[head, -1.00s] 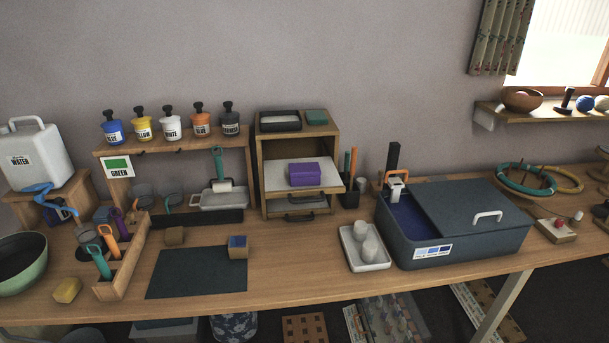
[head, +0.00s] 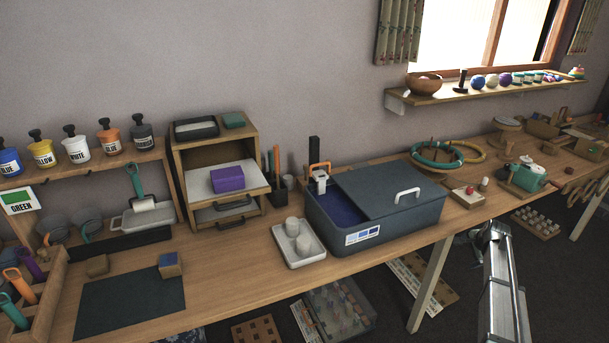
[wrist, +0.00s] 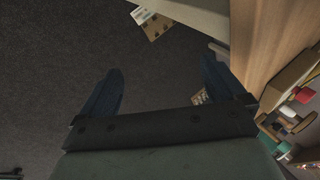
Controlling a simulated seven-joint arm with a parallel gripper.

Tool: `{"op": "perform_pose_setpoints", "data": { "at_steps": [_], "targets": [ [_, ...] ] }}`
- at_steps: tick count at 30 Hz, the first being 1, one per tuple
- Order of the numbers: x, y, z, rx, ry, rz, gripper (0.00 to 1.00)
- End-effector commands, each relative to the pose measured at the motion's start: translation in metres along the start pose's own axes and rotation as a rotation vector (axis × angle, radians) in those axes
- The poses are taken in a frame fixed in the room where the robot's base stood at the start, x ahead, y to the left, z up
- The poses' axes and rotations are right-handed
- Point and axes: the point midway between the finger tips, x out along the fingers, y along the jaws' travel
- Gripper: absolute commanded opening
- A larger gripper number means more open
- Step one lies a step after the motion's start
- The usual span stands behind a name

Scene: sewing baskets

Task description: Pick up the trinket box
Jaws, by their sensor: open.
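No box is plainly marked as the trinket box, and I cannot tell which one it is. A purple box (head: 228,180) sits on the pulled-out white shelf of a small wooden cabinet. A small wooden block or box with a blue top (head: 169,265) stands at the edge of the dark mat.
Rings, small wooden items and a wall shelf (head: 470,91) are on the right.

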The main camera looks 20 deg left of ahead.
Motion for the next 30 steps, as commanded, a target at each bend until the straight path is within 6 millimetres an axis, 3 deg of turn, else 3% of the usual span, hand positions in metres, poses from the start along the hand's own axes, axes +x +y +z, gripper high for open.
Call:
{"op": "perform_pose_setpoints", "data": {
  "at_steps": [1,3,9,13,16,19,23,30],
  "targets": [
    [-0.012,-0.027,-0.019,0.029,0.018,-0.033,0.97],
    [-0.031,-0.057,-0.039,0.073,0.040,-0.077,0.97],
    [-0.089,-0.138,-0.082,0.182,0.078,-0.190,0.97],
    [-0.122,-0.184,-0.090,0.230,0.081,-0.241,0.97],
    [-0.146,-0.221,-0.083,0.253,0.069,-0.265,0.97],
    [-0.167,-0.263,-0.051,0.257,0.035,-0.267,0.97],
    [-0.180,-0.299,0.009,0.235,-0.017,-0.231,0.97],
    [-0.200,-0.347,0.146,0.155,-0.114,-0.118,0.97]
  ]
}}
